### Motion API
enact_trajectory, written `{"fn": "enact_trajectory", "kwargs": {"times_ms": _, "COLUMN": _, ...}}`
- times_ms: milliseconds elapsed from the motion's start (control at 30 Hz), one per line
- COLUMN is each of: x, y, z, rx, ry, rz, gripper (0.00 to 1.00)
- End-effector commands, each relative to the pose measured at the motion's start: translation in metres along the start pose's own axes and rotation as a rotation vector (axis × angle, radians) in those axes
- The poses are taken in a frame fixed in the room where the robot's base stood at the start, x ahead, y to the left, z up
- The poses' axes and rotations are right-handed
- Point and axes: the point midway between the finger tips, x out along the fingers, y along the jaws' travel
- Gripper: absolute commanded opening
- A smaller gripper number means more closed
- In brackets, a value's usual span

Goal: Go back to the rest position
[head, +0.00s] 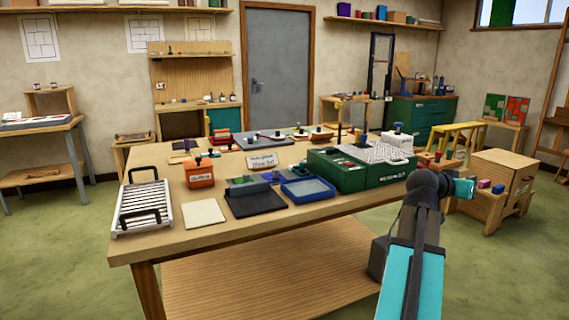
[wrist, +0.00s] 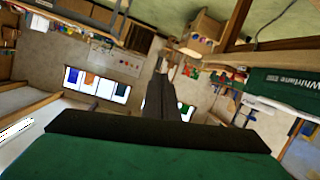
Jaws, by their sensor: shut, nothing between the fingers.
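My gripper (wrist: 163,72) shows in the wrist view as dark, narrow fingers closed together, with nothing held between them. In the head view my arm rises at the right front of the workbench, and its bent end is beside the bench's right edge; the fingers cannot be made out clearly there. The wooden workbench (head: 215,238) fills the middle of the head view. A green case (head: 335,177) with a perforated metal top stands at its right end, near my arm. A green box with white lettering (wrist: 285,82) shows at the right of the wrist view.
On the bench are a white rack (head: 145,207), an orange box (head: 199,173), a dark mat (head: 255,200) and a blue tray (head: 307,189). A yellow trestle (head: 455,137) is behind. Green floor (head: 70,270) is clear at left.

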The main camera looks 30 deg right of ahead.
Motion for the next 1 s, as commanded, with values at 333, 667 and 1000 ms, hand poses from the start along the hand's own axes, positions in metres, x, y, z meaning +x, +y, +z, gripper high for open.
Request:
{"fn": "enact_trajectory", "kwargs": {"times_ms": 333, "x": -0.025, "y": -0.135, "z": 0.076, "rx": -0.129, "ry": -0.078, "rz": -0.155, "gripper": 0.0}}
{"fn": "enact_trajectory", "kwargs": {"times_ms": 667, "x": -0.073, "y": -0.245, "z": 0.174, "rx": -0.251, "ry": -0.174, "rz": -0.301, "gripper": 0.0}}
{"fn": "enact_trajectory", "kwargs": {"times_ms": 1000, "x": -0.139, "y": -0.324, "z": 0.289, "rx": -0.393, "ry": -0.285, "rz": -0.433, "gripper": 0.0}}
